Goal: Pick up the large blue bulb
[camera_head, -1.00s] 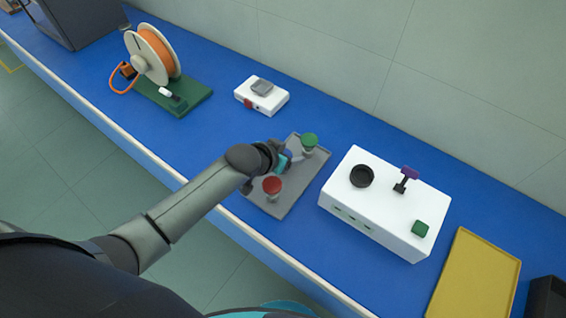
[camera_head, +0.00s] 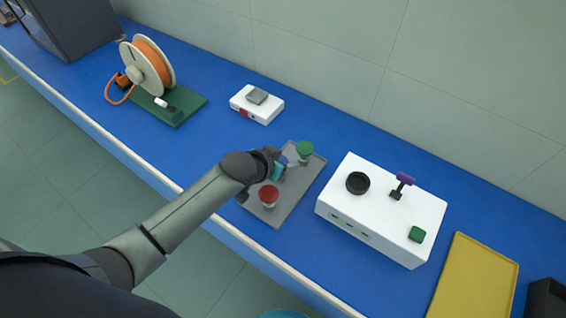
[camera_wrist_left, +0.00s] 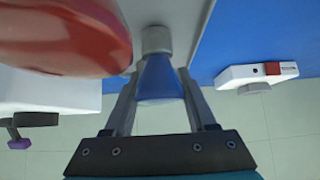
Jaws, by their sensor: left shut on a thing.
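My left gripper (camera_head: 277,169) is over the grey tray (camera_head: 300,190) and is shut on the blue bulb. In the left wrist view, the blue bulb (camera_wrist_left: 158,80) is a tapered blue piece with a grey cylindrical end, between the two fingers (camera_wrist_left: 160,105). In the head view the gripper mostly hides it, and I cannot tell whether it touches the tray. A red-topped bulb (camera_head: 268,192) stands on the tray just in front of the gripper and looms large in the left wrist view (camera_wrist_left: 60,35). A green-topped bulb (camera_head: 304,147) stands behind. My right gripper is not in view.
A white box (camera_head: 375,215) with a black round socket (camera_head: 358,183) and a purple-topped lever (camera_head: 404,179) stands right of the tray. A yellow tray (camera_head: 475,280) lies farther right. A small white device (camera_head: 257,104) and an orange spool (camera_head: 150,65) are left on the blue bench.

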